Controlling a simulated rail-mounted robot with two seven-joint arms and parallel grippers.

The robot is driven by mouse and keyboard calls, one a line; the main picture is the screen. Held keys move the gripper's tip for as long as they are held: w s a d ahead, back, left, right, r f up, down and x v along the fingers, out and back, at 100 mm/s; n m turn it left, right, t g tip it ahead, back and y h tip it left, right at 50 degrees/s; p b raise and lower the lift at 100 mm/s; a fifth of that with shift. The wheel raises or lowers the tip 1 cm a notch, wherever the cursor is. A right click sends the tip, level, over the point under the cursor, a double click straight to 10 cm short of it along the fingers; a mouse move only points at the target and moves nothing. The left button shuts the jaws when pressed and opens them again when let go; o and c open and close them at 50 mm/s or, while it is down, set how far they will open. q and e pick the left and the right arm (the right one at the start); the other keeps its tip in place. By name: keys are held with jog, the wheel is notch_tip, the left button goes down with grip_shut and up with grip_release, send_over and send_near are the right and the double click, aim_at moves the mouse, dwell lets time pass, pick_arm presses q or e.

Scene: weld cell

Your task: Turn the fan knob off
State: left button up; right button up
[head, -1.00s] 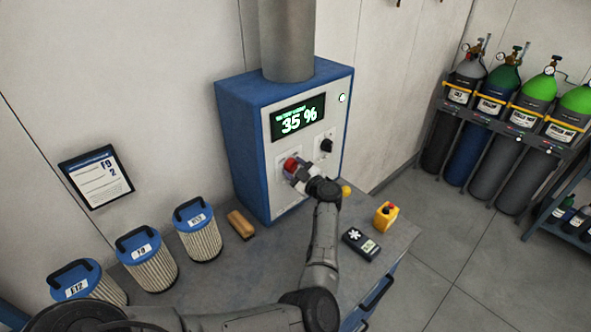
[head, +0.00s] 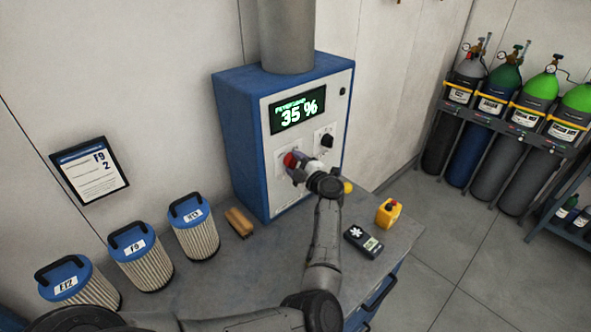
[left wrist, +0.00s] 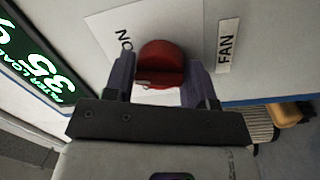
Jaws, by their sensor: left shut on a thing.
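The red fan knob (head: 289,160) is on the front panel of the blue and white fan unit (head: 237,140). My left gripper (head: 297,169) is at the panel and shut on this knob. In the left wrist view the red knob (left wrist: 160,62) sits between the two fingers of my left gripper (left wrist: 161,80), beside a "FAN" label (left wrist: 228,46). Most of the knob's marking is hidden. The display (head: 297,110) reads 35 %. The small round lamp (head: 342,91) at the panel's upper right is dark. My right gripper is not in view.
A black knob (head: 327,141) is close by on the panel. Gas cylinders (head: 492,130) stand at the right.

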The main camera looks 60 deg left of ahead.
pick_arm(q)
jog(key=n+b, duration=0.6)
jog(key=n+g+b, duration=0.1)
jog(key=n+b, duration=0.2)
jog(key=shift+w+f+n, duration=0.1)
jog(key=shift+f+n, duration=0.2)
jog(key=n+b, duration=0.3)
jog(key=b, duration=0.1)
jog(key=shift+r+g, duration=0.15)
jog(key=shift+g, duration=0.15)
jog(key=shift+n, duration=0.3)
jog(key=o, duration=0.9)
jog(key=shift+r, duration=0.2)
jog(key=shift+d, duration=0.1)
jog(key=w+d+f, duration=0.1)
jog(key=w+d, duration=0.1)
jog(key=d, duration=1.1)
jog(key=shift+w+d+f, duration=0.2)
